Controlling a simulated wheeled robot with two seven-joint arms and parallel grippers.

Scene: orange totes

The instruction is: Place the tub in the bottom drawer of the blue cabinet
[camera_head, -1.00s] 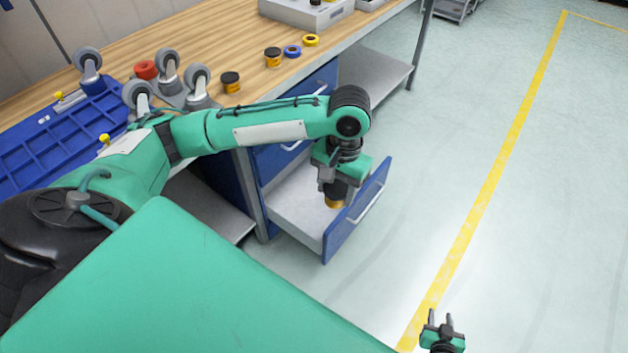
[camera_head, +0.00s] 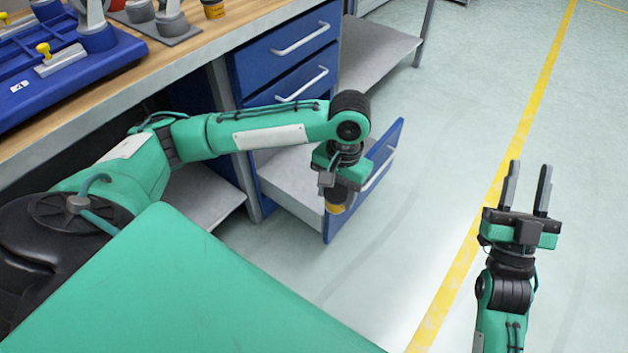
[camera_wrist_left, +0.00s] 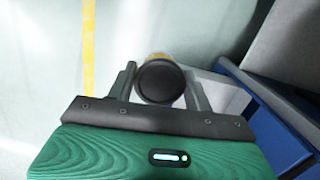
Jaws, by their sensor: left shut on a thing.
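My left gripper (camera_head: 336,190) is shut on the tub (camera_head: 335,209), which has a black lid and a yellow-orange lower part. In the left wrist view the tub's round black lid (camera_wrist_left: 160,82) sits between the two fingers. The bottom drawer (camera_head: 290,185) of the blue cabinet (camera_head: 232,75) is pulled out. The tub overlaps the near end of the drawer's blue front in the head view. In the wrist view floor shows beyond it and pale drawer surface to its right. I cannot tell its height. My right gripper (camera_head: 526,188) is open and empty over the floor.
Two upper drawers (camera_head: 298,70) are shut. The wooden workbench (camera_head: 190,55) above holds a blue tray (camera_head: 60,75), casters and another tub (camera_head: 213,9). A grey shelf (camera_head: 380,50) stands beyond the cabinet. The floor right of the drawer is clear.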

